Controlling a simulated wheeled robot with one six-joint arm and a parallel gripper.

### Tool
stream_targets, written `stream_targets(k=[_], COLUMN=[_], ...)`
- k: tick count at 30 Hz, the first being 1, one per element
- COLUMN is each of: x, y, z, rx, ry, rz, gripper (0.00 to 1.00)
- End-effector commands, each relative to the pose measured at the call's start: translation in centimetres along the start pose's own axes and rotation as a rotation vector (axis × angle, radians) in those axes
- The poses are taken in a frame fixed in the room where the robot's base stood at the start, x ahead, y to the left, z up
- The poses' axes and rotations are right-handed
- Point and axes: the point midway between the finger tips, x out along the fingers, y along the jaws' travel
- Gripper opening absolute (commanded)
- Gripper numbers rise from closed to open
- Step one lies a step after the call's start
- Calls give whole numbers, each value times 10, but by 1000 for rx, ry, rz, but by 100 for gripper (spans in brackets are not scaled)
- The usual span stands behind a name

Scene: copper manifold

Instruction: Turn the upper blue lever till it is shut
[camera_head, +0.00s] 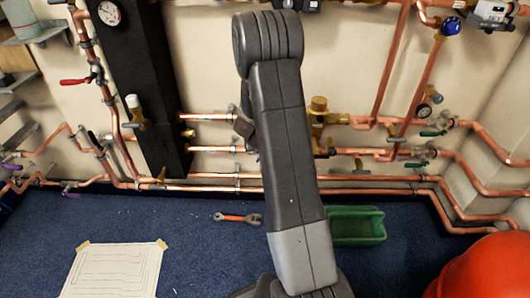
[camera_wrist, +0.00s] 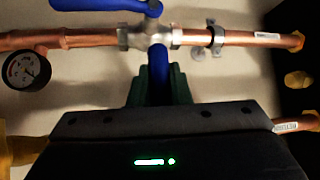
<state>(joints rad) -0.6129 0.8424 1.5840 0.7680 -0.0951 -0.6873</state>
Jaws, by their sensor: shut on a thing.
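In the wrist view the green fingers of my gripper (camera_wrist: 160,82) are shut on a blue lever (camera_wrist: 158,62). The held part runs up the picture from between the fingers to the grey valve body (camera_wrist: 150,38) on a copper pipe. A further blue handle (camera_wrist: 105,8) shows at the top edge and points left. I cannot tell whether it belongs to the same valve or which one is the upper lever. In the head view my arm hides the levers and most of my gripper.
A pressure gauge (camera_wrist: 25,68) hangs left of the valve, and a second copper pipe (camera_wrist: 292,125) lies lower right. In the head view a black column (camera_head: 145,75) stands to the left. A green crate (camera_head: 358,228) and an orange-handled wrench (camera_head: 238,217) lie on the blue floor.

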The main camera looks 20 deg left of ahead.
Motion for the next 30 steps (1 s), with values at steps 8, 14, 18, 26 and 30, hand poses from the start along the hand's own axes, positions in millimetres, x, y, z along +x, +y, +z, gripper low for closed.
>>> stream_targets(k=[8, 14, 18, 26, 30], x=[4, 4, 3, 3, 3], y=[-9, -11, -12, -12, -11], z=[-2, -3, -4, -4, -4], rx=[30, 37, 36, 35, 35], ry=[8, 9, 9, 10, 10], rz=[-29, -36, -37, -38, -37], gripper=[0, 0, 0, 30, 39])
